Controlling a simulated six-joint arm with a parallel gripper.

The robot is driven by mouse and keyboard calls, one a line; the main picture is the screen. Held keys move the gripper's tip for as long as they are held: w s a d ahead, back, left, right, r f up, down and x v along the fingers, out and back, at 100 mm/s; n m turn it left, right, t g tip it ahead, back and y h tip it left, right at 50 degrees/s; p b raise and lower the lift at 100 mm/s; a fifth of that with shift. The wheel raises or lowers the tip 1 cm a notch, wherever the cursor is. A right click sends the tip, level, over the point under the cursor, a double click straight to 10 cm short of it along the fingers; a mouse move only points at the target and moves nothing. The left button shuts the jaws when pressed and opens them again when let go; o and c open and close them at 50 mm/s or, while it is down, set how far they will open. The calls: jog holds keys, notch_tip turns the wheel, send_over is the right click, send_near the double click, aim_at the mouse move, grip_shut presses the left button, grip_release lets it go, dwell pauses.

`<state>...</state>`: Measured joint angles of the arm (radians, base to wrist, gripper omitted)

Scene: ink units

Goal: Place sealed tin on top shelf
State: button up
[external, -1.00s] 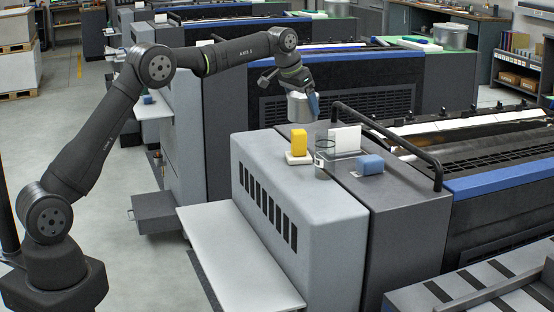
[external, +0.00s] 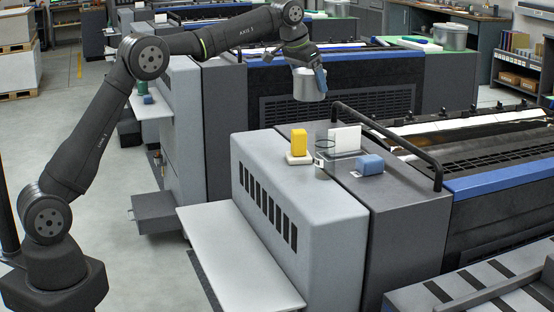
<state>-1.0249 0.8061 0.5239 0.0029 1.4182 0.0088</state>
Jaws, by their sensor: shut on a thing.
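A silver, lidded tin (external: 308,87) hangs upright in my gripper (external: 316,77). The gripper reaches down from the end of my arm and is shut on the tin near its upper right side. The tin is in the air, in front of the dark vented side of the machine behind. The far finger is hard to make out. A shelf unit (external: 516,82) stands at the far right, with coloured items along its upper level and boxes below. It is well apart from the tin.
The near grey machine (external: 285,205) carries a yellow block (external: 298,142) on a white base, a clear cup (external: 321,160), a white card (external: 346,139) and a blue block (external: 369,164). A dark handrail (external: 395,147) rises beside them. Another tin (external: 450,37) stands on the far bench.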

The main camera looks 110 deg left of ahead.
jog(key=w+d+r+n+g, duration=0.1)
jog(key=w+d+n+g, duration=0.2)
jog(key=d, duration=0.9)
jog(key=w+d+n, duration=0.4)
jog(key=d+n, duration=0.1)
jog(key=d, duration=0.7)
jog(key=s+d+n+g, duration=0.1)
jog(key=s+d+n, duration=0.2)
jog(key=d, duration=0.5)
jog(key=s+d+n+g+h, duration=0.1)
jog(key=s+d+n, duration=0.15)
jog(key=d, duration=0.55)
jog(key=s+d+n+g, duration=0.15)
jog(key=d+n, duration=0.25)
jog(key=d, duration=0.4)
send_over(248, 280)
notch_tip(248, 280, down, 34)
jog(key=shift+f, duration=2.1)
